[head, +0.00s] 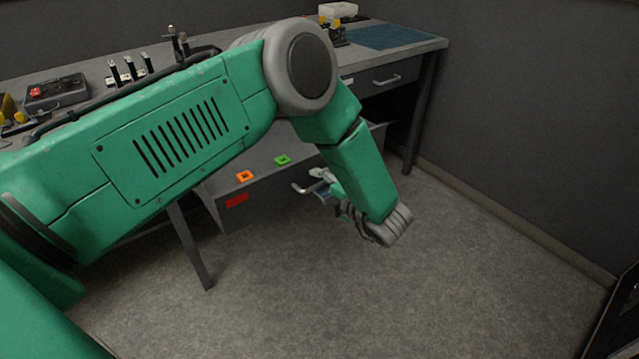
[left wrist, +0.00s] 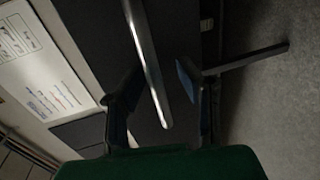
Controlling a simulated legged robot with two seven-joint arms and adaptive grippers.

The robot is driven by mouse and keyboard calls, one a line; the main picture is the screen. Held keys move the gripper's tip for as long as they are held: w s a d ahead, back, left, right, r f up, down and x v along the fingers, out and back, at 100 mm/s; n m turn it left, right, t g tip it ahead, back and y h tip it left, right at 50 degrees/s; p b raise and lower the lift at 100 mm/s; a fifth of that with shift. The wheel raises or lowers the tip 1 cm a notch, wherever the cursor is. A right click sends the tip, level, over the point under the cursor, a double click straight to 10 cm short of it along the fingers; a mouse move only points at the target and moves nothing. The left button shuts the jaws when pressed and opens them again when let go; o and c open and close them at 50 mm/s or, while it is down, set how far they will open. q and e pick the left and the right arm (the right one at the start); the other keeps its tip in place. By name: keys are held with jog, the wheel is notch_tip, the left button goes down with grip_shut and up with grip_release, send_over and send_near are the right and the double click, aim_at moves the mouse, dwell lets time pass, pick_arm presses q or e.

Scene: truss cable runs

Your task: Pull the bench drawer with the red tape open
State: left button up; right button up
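The bench drawer with the red tape (head: 236,200) is slid out from under the bench, its inside visible from above. The red tape is at the left of its dark front. Its bar handle (head: 302,188) sticks out from the front and also shows as a pale metal bar in the left wrist view (left wrist: 149,62). My left gripper (head: 322,184) is at the handle, reaching down in front of the drawer. In the left wrist view its two fingers (left wrist: 157,78) stand apart, one on each side of the bar, with gaps visible. My right gripper is not in view.
An orange square piece (head: 244,176) and a green one (head: 282,160) lie in the drawer. A second drawer (head: 385,80) at the bench's right is shut. The bench top (head: 400,52) holds tools and a blue mat (head: 385,37). The floor in front is clear.

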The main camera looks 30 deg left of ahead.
pick_arm(q)
jog(key=v, duration=1.2)
jog(key=shift+f, duration=0.1)
